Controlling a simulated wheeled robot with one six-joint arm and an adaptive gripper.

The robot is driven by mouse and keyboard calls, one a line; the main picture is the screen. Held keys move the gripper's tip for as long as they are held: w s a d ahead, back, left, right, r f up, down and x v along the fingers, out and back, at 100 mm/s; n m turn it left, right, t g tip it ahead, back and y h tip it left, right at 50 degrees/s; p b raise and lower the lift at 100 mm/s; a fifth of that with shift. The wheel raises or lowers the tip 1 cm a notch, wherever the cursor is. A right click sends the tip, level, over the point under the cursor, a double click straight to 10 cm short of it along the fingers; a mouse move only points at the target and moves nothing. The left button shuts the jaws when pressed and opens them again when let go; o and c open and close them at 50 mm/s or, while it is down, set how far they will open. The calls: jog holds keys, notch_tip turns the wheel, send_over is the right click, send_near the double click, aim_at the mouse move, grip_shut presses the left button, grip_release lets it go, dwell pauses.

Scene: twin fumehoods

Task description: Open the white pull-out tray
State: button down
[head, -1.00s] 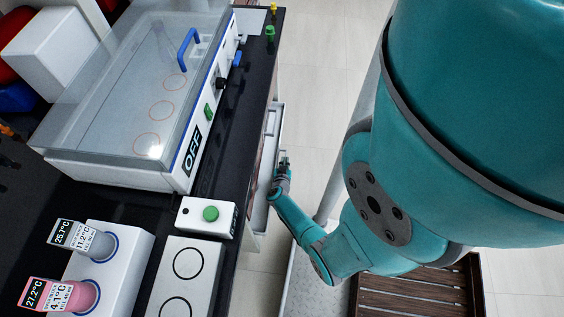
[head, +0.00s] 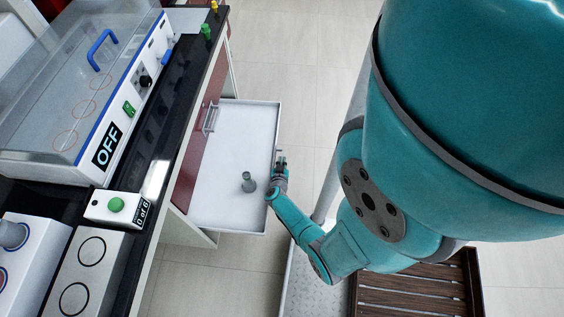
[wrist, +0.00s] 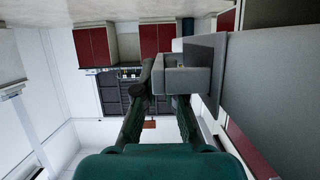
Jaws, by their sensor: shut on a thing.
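The white pull-out tray (head: 222,170) extends well out from under the black bench in the head view. A small grey flask (head: 249,183) stands in it near the front edge. My gripper (head: 281,162) is at the tray's outer front side. In the wrist view my gripper (wrist: 163,88) is shut on the tray's grey handle (wrist: 182,80), and the tray front (wrist: 265,70) runs off to the right. In the head view the handle is mostly hidden by the gripper.
The black bench (head: 165,130) carries a clear-lidded device with an OFF display (head: 107,145) and a white box with a green button (head: 116,205). Red cabinet doors (head: 205,115) are below the bench. Pale floor (head: 300,70) beyond the tray is clear. A brown slatted platform (head: 420,290) is at lower right.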

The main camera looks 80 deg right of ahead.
jog(key=c, duration=1.6)
grip_release()
jog(key=shift+o, duration=0.2)
jog(key=shift+a, duration=0.1)
jog(key=v, duration=1.2)
